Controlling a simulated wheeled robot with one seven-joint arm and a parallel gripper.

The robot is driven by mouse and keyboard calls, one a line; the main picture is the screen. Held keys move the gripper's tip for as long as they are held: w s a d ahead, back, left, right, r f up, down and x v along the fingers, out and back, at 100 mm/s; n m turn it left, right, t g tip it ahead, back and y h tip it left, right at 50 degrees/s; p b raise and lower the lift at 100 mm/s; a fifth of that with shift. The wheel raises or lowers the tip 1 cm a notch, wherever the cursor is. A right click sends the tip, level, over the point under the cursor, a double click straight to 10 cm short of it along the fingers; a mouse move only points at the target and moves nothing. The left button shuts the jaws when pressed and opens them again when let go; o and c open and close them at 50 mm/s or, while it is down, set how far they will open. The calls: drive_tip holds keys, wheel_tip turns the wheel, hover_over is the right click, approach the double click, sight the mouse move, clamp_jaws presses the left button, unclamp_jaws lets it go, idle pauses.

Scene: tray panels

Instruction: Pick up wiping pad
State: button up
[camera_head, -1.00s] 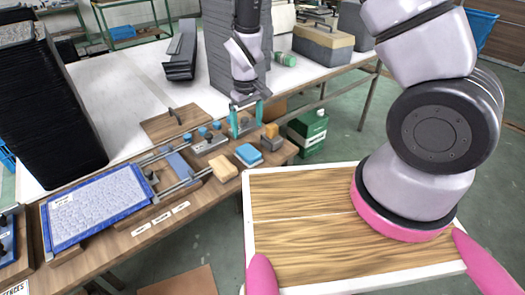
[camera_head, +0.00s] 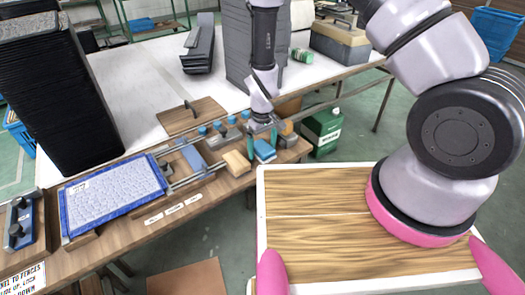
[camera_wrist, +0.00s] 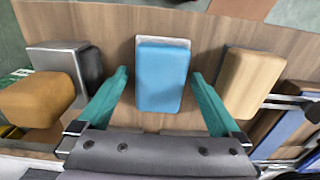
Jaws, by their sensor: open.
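The blue pad (camera_wrist: 162,80), apparently the wiping pad, lies on a thin pale plate on the wooden bench top. In the head view the pad (camera_head: 265,150) is near the bench's front right edge, partly covered by my gripper (camera_head: 263,138). In the wrist view my gripper (camera_wrist: 160,74) is open. Its two teal fingers stand to the left and right of the pad, with a visible gap on each side. Nothing is held.
A tan block (camera_wrist: 250,82) lies close to the right finger. An orange-brown block (camera_wrist: 37,100) and a grey metal holder stand left.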

sight(262, 147)
drive_tip(key=c, duration=1.3)
wheel_tip(262, 147, up, 10)
drive_tip(key=shift+r, duration=0.1)
